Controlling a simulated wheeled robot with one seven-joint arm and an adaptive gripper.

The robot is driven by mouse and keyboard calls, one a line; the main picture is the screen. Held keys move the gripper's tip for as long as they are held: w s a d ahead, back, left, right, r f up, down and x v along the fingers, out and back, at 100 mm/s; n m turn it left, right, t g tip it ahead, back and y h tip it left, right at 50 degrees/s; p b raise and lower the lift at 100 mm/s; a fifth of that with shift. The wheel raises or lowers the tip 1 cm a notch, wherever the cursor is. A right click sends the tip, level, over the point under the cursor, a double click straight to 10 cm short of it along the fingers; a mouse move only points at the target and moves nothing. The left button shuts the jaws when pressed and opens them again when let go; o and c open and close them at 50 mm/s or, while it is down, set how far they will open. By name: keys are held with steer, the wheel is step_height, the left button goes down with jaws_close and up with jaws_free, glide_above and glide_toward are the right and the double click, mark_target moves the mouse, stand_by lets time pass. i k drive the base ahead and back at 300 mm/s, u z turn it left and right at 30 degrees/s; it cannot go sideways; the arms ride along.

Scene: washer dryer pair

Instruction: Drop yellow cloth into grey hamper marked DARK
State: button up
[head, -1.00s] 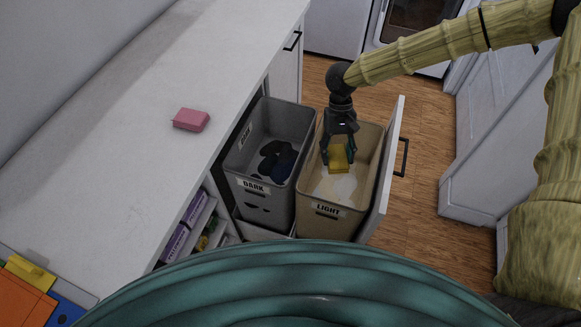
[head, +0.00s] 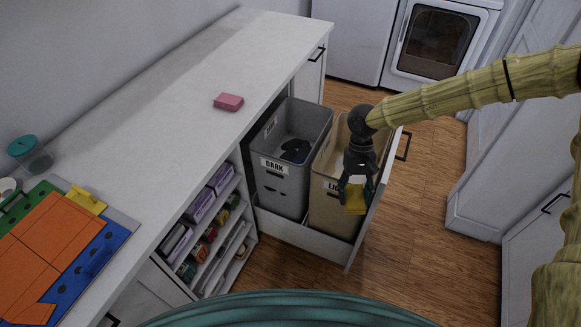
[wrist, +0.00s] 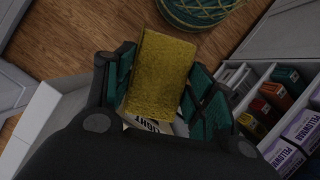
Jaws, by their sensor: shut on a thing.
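The yellow cloth (head: 355,201) is a small folded block held in my gripper (head: 356,190). The wrist view shows the cloth (wrist: 160,72) between both teal fingers. My gripper is to the right of the grey hamper.
The white drawer front (head: 372,205) stands right of the hampers. A white counter (head: 180,95) runs along the left, with a pink block (head: 228,102) on it. Shelves of small boxes (head: 208,225) are below. Wood floor is clear at right.

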mark_target(298, 161)
steer(key=u, duration=0.35)
steer(key=i, duration=1)
